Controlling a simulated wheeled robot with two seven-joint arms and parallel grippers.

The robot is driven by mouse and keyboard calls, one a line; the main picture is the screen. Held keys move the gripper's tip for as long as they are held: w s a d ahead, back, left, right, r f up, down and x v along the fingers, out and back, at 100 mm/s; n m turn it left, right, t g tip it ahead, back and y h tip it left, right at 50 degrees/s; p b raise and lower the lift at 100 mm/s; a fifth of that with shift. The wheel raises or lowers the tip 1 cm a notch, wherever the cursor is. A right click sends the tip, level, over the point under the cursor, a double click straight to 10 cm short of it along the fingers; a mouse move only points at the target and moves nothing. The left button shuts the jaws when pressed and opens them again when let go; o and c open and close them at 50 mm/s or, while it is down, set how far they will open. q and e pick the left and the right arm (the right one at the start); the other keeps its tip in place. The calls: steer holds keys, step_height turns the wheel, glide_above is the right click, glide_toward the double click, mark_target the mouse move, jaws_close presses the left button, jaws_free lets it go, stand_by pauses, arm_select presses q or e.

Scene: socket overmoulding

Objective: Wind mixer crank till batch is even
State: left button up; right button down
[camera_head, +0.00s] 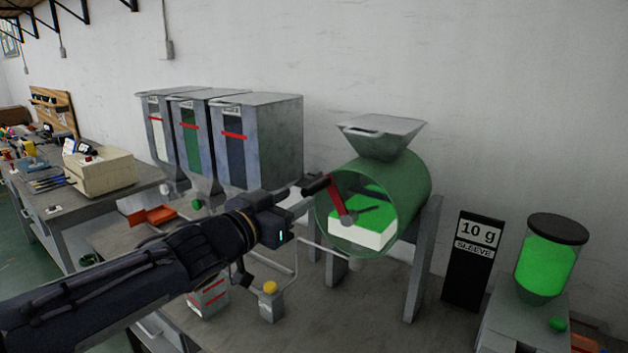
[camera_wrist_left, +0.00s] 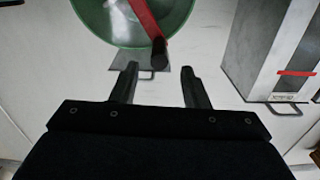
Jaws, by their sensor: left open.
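The mixer is a translucent green drum (camera_head: 408,180) with a grey hopper (camera_head: 382,135) on top, standing on grey legs. Inside it the batch shows as a bright green layer (camera_head: 372,208) over a white layer (camera_head: 360,234). A red crank arm (camera_head: 338,199) runs from the drum's centre up to the left; it also shows in the left wrist view (camera_wrist_left: 143,16). Its dark handle (camera_wrist_left: 158,52) lies just beyond and between my fingertips in that view. My left gripper (camera_head: 303,191) is open (camera_wrist_left: 160,74) around empty space close to the handle. My right gripper is not in view.
Three grey hopper bins (camera_head: 262,140) stand left of the mixer on the bench (camera_head: 355,305). A black "10 g" sign (camera_head: 473,262) and a green-filled canister (camera_head: 547,262) stand to the right. A small yellow-topped block (camera_head: 270,302) sits below my arm. A beige machine (camera_head: 100,170) is far left.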

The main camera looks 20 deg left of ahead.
mark_target(315, 188)
arm_select(q)
steer(key=b+x, duration=0.1)
steer(key=x, duration=0.6)
steer(key=shift+w+d, duration=0.1)
steer(key=shift+w, duration=0.15)
jaws_close()
